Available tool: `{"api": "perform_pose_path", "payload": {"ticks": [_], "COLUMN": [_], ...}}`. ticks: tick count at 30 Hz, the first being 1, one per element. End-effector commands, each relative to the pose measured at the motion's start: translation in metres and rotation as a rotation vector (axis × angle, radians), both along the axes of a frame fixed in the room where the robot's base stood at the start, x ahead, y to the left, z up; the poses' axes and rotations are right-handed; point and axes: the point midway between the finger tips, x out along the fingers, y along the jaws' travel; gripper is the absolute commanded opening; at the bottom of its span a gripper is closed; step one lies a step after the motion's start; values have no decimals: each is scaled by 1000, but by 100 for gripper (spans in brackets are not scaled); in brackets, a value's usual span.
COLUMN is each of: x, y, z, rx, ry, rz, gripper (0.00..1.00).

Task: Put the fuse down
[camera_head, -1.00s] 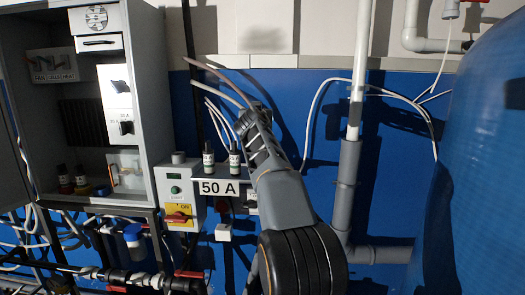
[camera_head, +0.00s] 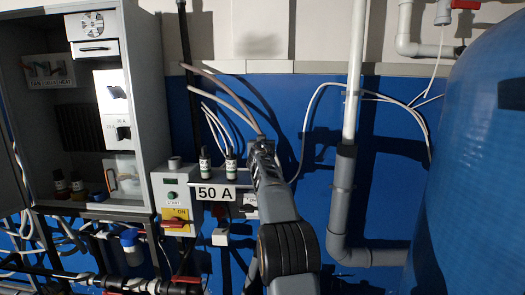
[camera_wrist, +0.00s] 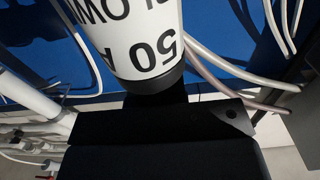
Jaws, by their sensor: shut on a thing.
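The fuse (camera_wrist: 137,42) fills the top of the wrist view, close to the camera. It is a white cylinder with upside-down black "50 A" lettering and a dark end cap. My gripper (camera_head: 263,150) is shut on it, but its fingers are hard to make out. In the head view my gripper is just right of a small dark shelf with a "50 A" sign (camera_head: 217,193), and my arm hides the fuse. In the wrist view a black slab (camera_wrist: 150,125) lies just below the fuse's cap; I cannot tell whether they touch.
Two small dark fuses (camera_head: 205,160) (camera_head: 231,164) with white labels stand on the shelf, left of my gripper. An open grey cabinet (camera_head: 150,110) is at left. A grey pipe (camera_head: 341,200) and a blue tank (camera_head: 480,160) are at right. Loose cables (camera_head: 225,90) hang behind my gripper.

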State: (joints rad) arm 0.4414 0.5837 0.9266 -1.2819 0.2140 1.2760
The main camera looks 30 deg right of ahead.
Motion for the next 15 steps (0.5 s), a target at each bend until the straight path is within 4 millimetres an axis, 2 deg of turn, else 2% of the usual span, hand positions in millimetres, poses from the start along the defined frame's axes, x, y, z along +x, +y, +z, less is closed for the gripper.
{"api": "perform_pose_path", "payload": {"ticks": [3,15], "x": [0,0], "y": [1,1], "z": [-8,-11], "rx": [-2,0], "ry": [-2,-2], "rz": [1,0], "gripper": [0,0]}}
